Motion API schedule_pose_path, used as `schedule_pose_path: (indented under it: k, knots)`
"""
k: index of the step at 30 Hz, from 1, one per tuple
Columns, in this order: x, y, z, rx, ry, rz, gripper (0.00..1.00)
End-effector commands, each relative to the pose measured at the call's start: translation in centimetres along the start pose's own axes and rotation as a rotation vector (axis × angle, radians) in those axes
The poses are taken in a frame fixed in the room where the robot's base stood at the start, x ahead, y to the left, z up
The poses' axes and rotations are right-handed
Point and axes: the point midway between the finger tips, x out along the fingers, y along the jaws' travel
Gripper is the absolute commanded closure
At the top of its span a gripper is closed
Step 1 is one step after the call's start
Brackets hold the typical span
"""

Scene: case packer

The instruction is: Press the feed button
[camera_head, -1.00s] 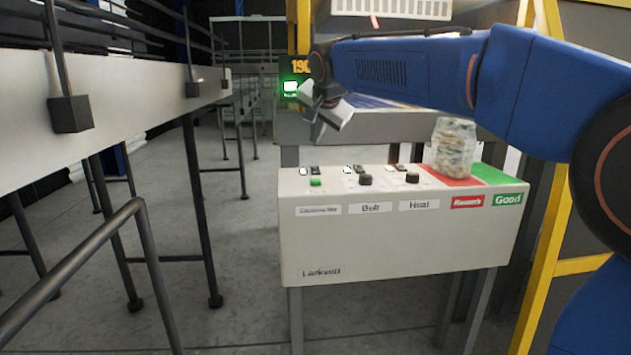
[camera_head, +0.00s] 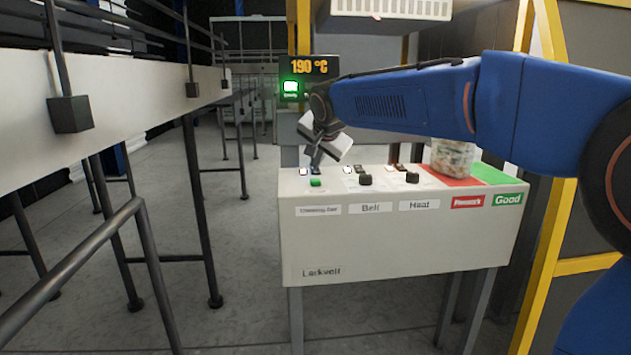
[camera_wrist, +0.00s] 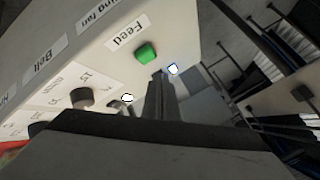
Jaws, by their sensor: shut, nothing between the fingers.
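The feed button is a small green button (camera_head: 316,183) at the left end of the grey control panel (camera_head: 390,240). In the wrist view the green button (camera_wrist: 146,52) sits beside a label reading "Feed" (camera_wrist: 127,31). My gripper (camera_head: 313,164) is shut and empty, pointing down just behind and above the button. In the wrist view my gripper's dark fingers (camera_wrist: 158,78) end just below the button in the picture. A gap seems to remain between tips and button; I cannot tell its exact size.
Black knobs (camera_head: 365,179) and small switches stand right of the button. A clear jar (camera_head: 452,158) stands on the panel's red area beside the green "Good" area (camera_head: 495,175). A lit 190 °C display (camera_head: 309,67) is behind. A rail (camera_head: 95,245) is at left.

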Motion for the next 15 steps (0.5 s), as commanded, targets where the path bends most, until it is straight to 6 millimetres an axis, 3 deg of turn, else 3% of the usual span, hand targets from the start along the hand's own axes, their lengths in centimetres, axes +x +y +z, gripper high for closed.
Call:
schedule_pose_path:
  k: [15]
  knots:
    - [1.06, 0.80, 0.79, -0.001, 0.000, 0.000, 1.00]
